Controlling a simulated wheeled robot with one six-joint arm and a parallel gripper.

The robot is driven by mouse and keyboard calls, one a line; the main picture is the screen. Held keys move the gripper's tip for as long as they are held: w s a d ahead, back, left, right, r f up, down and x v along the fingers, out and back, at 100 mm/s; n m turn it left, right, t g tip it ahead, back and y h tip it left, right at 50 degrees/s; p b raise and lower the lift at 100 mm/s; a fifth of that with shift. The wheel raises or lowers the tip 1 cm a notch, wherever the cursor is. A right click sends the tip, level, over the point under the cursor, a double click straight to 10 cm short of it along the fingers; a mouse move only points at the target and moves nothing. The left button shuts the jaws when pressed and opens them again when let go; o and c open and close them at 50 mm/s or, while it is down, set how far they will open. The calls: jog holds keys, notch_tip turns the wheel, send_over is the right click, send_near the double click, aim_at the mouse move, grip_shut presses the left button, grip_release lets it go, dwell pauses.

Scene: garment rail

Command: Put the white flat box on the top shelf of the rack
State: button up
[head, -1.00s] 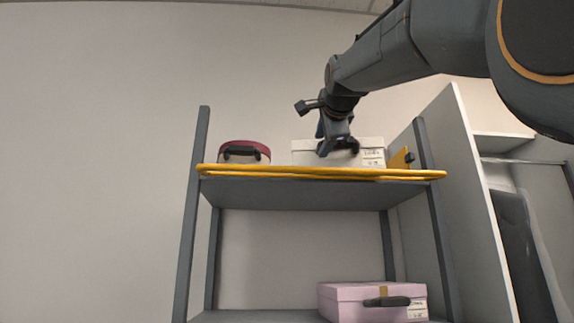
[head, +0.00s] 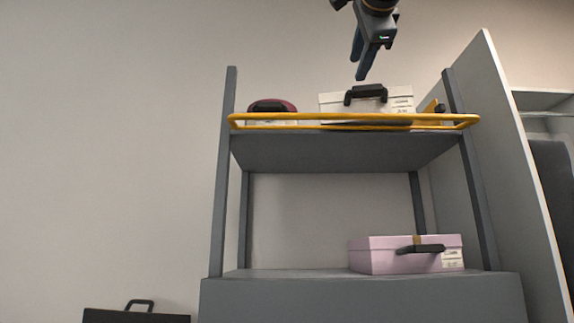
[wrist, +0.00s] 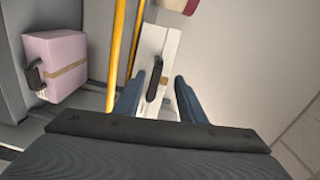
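The white flat box (head: 338,101) stands on the top shelf of the rack (head: 345,152), behind the yellow rail, with its black handle facing front. It also shows in the wrist view (wrist: 168,47), between and beyond my fingers. My gripper (head: 363,76) is above the box in the head view, apart from it. In the wrist view my gripper (wrist: 160,95) has its two blue fingers spread apart with nothing held between them. The lower part of the box is hidden by the rail and shelf edge.
A dark red round case (head: 272,106) stands left of the box on the top shelf. A yellow item (head: 430,106) is at its right. A pink box (head: 375,256) is on the lower shelf. A yellow rail (head: 345,128) edges the top shelf. A pale panel stands right of the rack.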

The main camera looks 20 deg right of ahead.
jog(key=shift+s, duration=0.15)
jog(key=c, duration=0.3)
jog(key=shift+s+d+f, duration=0.1)
jog(key=shift+d+f, duration=0.05)
jog(key=c, duration=0.3)
jog(key=shift+m+g, duration=0.4)
jog(key=shift+g, duration=0.2)
jog(key=d+f, duration=0.1)
jog(key=d, duration=0.2)
jog(key=s+d+f, duration=0.1)
jog(key=d+f, duration=0.1)
jog(key=d, duration=0.1)
jog(key=d+f, duration=0.1)
jog(key=d, duration=0.1)
jog(key=shift+s+d+f, duration=0.3)
jog(key=shift+s+d, duration=0.05)
jog(key=shift+d, duration=0.05)
grip_shut()
jog(key=t, duration=0.2)
send_near(413, 106)
jog(key=p+x, duration=0.5)
jog(key=x, duration=0.1)
jog(key=shift+w+d, duration=0.1)
jog(key=shift+w, duration=0.05)
